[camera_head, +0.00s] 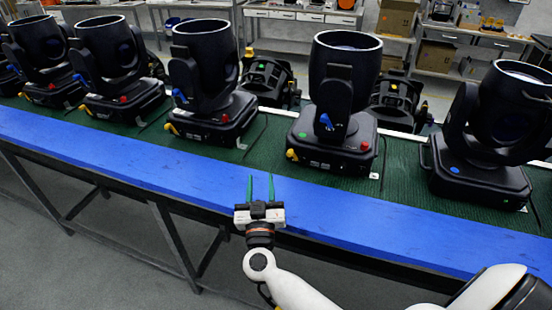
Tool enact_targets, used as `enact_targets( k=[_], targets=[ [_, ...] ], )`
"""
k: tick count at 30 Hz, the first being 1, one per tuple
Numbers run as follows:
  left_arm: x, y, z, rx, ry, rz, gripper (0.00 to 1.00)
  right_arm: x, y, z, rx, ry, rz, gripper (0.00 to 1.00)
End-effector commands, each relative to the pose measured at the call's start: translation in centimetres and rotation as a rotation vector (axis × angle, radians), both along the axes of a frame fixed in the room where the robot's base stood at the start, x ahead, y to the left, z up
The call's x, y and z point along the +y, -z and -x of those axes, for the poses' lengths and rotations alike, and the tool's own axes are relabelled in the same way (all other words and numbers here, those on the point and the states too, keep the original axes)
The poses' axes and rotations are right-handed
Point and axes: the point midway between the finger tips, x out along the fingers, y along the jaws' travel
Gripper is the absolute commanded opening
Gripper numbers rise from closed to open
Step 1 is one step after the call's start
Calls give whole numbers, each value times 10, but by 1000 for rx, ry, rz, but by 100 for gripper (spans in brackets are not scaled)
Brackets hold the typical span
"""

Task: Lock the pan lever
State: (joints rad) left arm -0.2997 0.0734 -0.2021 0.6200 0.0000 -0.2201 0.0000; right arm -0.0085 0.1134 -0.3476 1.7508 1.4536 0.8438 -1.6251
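Several black moving-head lights stand upright in a row. The one right of centre (345,75) has a blue lever (326,121) on its yoke, and a yellow lever (292,155), a green dot and a red dot on its base. The light left of centre (203,65) has a blue lever (179,95) and a yellow lever (172,129). I cannot tell which lever is the pan lever or whether it is locked. My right gripper (261,182) is above the blue table edge, its two green fingers apart and empty, short of the lights. My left gripper is out of view.
The lights stand on a green mat (270,155) behind a long blue edge strip (130,165). Another light (497,125) stands at the right, and further lights lie behind the front row. Shelves and boxes (397,18) are far back. The strip is clear.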

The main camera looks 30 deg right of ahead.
Motion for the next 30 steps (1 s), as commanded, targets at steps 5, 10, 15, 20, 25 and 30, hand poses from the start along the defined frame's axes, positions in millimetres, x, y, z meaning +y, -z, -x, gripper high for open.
enact_targets(
  k=[5, 10, 15, 20, 25, 30],
  targets=[
    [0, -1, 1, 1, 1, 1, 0, -35, 11, 5, 155, 278, -54, 37],
    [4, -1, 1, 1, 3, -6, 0, -45, 22, 11, 257, 379, -75, 37],
    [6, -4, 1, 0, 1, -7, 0, -58, 23, 2, 270, 390, -73, 37],
    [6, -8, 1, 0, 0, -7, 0, -80, 21, -18, 267, 389, -71, 37],
    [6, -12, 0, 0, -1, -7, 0, -107, 22, -40, 267, 389, -72, 37],
    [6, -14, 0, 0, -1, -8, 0, -126, 23, -57, 267, 388, -74, 37]
  ],
)
